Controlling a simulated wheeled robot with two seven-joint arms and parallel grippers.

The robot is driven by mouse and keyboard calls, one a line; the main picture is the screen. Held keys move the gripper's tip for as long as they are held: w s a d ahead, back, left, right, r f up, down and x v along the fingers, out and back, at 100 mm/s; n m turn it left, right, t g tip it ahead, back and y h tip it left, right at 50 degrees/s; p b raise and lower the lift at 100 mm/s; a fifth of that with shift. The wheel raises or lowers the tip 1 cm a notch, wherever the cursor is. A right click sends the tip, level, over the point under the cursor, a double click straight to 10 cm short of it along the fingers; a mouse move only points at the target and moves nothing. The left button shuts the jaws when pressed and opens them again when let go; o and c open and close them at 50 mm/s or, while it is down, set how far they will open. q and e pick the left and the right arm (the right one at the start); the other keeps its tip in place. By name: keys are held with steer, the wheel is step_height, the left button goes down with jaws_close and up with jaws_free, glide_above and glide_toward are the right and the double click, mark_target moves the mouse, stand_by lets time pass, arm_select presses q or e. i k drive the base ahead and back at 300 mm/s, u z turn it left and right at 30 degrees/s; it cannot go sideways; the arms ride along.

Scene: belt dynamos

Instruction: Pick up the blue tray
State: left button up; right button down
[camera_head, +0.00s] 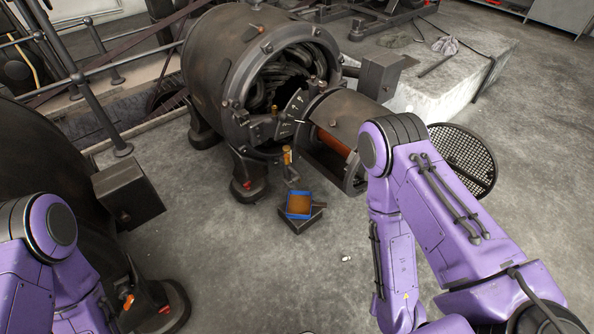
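A small blue tray (299,217) with a brown inside sits tilted on a dark block or box (302,224) on the concrete floor, in front of the open end of a large dark dynamo. My purple left arm comes in at the lower left and my purple right arm at the right. Both arms bend down out of the bottom of the picture. Neither gripper shows, so I cannot see whether either is open or shut. Nothing of mine is seen touching the tray.
The large dynamo (225,75) stands behind the tray, with its open end and shaft parts facing it. A round mesh cover (463,158) lies at the right. A dark box (127,192) and another machine stand at the left. The floor in front of the tray is mostly clear, with a small pale object (346,258).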

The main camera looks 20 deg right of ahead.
mark_target(299, 203)
steer(key=z, duration=0.5)
steer(key=k, duration=1.1)
steer(key=u, duration=0.1)
steer(key=i, duration=0.7)
steer(key=u, duration=0.45)
